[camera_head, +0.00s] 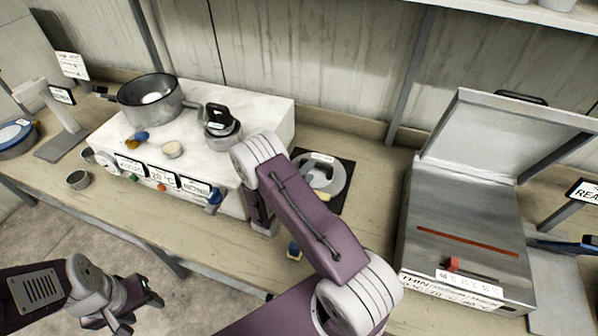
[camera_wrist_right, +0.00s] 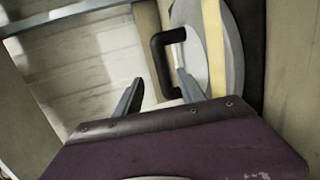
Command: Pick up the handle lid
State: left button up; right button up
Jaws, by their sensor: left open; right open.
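A round grey lid (camera_head: 325,175) with a pale label lies on a black mat right of the stove, partly hidden by my right arm. In the right wrist view a black loop handle (camera_wrist_right: 160,55) stands beside a grey disc (camera_wrist_right: 230,45) crossed by a yellow strip. My right gripper (camera_wrist_right: 160,82) is open, its fingertips on either side of the handle's lower end; contact cannot be told. My left gripper (camera_head: 138,305) is open and empty at the lower left, away from the counter.
A white stove block (camera_head: 265,110) bears a grey pot (camera_head: 150,100) and a small pot with a black-handled top (camera_head: 218,118). A steel press with a raised cover (camera_head: 465,225) stands at right.

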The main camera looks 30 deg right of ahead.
aim_at(316, 167)
jog(key=shift+s+f, duration=0.25)
jog(key=shift+f, duration=0.1)
jog(key=shift+r, duration=0.1)
jog(key=p+x, duration=0.1)
jog(key=x, duration=0.2)
jog(key=shift+d, duration=0.25)
jog(key=shift+w+d, duration=0.15)
jog(key=shift+d, duration=0.05)
jog(key=p+x, duration=0.1)
jog(key=x, duration=0.3)
jog(key=shift+d, duration=0.15)
jog(key=shift+w+d+f, duration=0.25)
jog(key=shift+d, duration=0.15)
jog(key=shift+a+r, duration=0.1)
jog(key=shift+a, duration=0.05)
grip_shut()
jog(key=shift+r, duration=0.1)
